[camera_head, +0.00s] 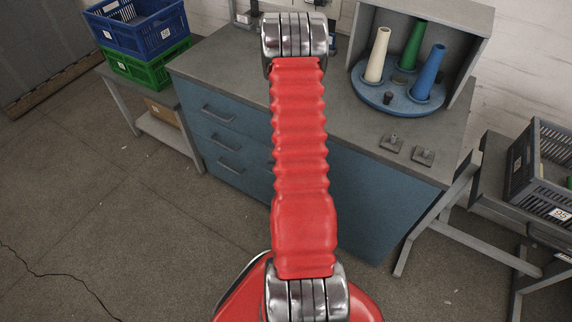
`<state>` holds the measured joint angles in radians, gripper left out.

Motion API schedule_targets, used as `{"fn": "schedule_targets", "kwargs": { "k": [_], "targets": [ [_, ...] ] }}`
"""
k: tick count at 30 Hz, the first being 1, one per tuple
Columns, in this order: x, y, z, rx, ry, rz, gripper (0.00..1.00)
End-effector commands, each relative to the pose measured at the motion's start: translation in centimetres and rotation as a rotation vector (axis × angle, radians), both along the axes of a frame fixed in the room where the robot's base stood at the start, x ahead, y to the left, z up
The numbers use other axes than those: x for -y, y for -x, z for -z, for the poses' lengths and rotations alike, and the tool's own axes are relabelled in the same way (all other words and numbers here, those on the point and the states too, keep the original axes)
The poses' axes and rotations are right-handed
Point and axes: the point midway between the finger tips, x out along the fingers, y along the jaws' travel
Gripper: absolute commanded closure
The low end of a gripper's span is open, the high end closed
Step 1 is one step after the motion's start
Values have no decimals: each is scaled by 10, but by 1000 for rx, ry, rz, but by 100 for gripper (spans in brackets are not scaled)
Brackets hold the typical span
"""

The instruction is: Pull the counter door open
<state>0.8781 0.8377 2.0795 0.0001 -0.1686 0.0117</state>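The counter (225,70) has a grey top and a blue front, with a column of drawers on the left. The counter door (375,200) is the plain blue panel to the right of the drawers. It looks flush with the front, so it appears closed. My red arm stands upright across the middle of the view and covers the door's left part. A door handle cannot be made out clearly behind the arm. My gripper is not visible, so its place relative to the door cannot be told.
Drawer handles (218,113) stick out at left. A turntable (392,95) with several cones stands on the counter. Blue (140,27) and green (150,66) crates sit on a left side table. A grey stand (470,220) is close at right. Floor at front left is clear.

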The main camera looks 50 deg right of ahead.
Motion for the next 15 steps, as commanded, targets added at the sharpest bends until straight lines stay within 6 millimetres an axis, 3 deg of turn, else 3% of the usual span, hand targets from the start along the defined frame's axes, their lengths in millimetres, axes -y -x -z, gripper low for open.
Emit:
{"fn": "schedule_targets", "kwargs": {
  "k": [2,9,15],
  "targets": [
    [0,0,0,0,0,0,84],
    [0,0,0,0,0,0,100],
    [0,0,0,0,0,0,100]
  ]
}}
